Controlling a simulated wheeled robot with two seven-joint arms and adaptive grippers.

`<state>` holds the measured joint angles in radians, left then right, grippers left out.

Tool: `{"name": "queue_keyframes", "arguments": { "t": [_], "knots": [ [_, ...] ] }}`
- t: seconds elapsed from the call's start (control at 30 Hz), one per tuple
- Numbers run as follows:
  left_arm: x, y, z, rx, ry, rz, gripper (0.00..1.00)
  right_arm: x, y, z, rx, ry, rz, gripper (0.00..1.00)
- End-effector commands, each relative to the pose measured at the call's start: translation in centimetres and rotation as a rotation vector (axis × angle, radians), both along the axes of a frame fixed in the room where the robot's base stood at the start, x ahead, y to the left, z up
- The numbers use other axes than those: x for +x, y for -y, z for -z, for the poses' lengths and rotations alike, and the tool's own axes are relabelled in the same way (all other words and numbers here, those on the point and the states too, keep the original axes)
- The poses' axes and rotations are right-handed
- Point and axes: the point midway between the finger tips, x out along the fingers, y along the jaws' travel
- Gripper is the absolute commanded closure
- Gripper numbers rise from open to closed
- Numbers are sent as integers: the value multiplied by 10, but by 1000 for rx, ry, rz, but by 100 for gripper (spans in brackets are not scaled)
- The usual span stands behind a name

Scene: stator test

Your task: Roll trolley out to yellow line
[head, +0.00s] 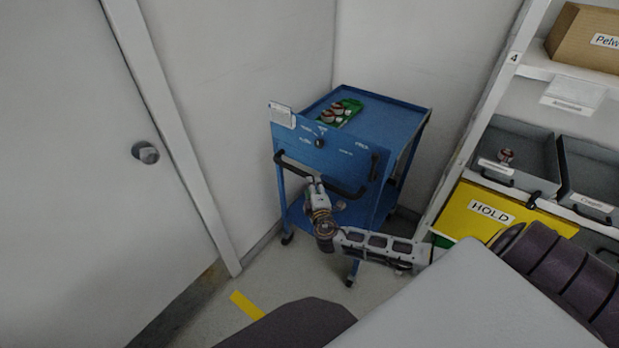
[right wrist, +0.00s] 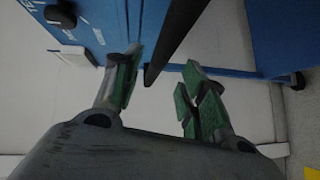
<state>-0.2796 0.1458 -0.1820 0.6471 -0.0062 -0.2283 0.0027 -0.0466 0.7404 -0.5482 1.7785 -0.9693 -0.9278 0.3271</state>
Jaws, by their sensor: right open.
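The blue trolley (head: 372,133) stands in the corner against the walls in the head view, with a black push handle (head: 335,184) across its front panel. My right gripper (head: 317,186) is at this handle, near its middle. In the right wrist view the open green-padded fingers (right wrist: 158,85) point at the black handle bar (right wrist: 178,40), which runs at the gap between their tips. I cannot tell whether they touch it. The yellow line (head: 247,305) is a short strip on the floor in front of the trolley, partly hidden by my body. My left gripper is not in view.
A green tray with parts (head: 338,113) lies on the trolley's top. A closed door (head: 95,150) is on the left. A shelf rack with grey bins (head: 515,150) and a yellow HOLD bin (head: 490,213) stands close on the right. Some floor is free before the trolley.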

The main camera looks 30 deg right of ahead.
Motion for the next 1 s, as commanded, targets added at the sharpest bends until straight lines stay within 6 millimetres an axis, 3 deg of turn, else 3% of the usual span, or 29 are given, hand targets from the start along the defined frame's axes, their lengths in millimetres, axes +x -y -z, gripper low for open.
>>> {"name": "queue_keyframes", "arguments": {
  "t": [0.7,1.0],
  "knots": [
    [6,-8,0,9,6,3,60,56,23,8,0,0,1,58],
    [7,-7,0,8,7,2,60,67,27,10,1,-1,0,58]
  ]
}}
